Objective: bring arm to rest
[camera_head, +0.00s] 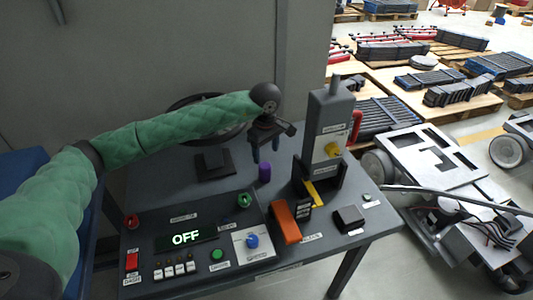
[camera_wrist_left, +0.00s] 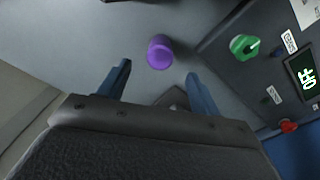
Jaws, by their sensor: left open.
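My left arm, in a green sleeve, reaches in from the left in the head view. Its gripper (camera_head: 265,150) hangs over the grey table (camera_head: 150,187), pointing down, open and empty. In the left wrist view the two blue fingers (camera_wrist_left: 157,90) stand apart with nothing between them. A purple cylinder (camera_head: 264,172) stands on the table below the gripper; in the left wrist view it shows beyond the fingertips (camera_wrist_left: 160,52). I cannot tell exactly how far the fingers are above the table. My right gripper is not in view.
A control panel (camera_head: 226,226) reading OFF has knobs and buttons. A tall grey device (camera_head: 327,125) stands in a holder, with an orange block (camera_head: 284,222) and a small black box (camera_head: 349,219) nearby. A dark steering wheel (camera_head: 205,112) stands behind. A wheeled chassis (camera_head: 434,152) is at right.

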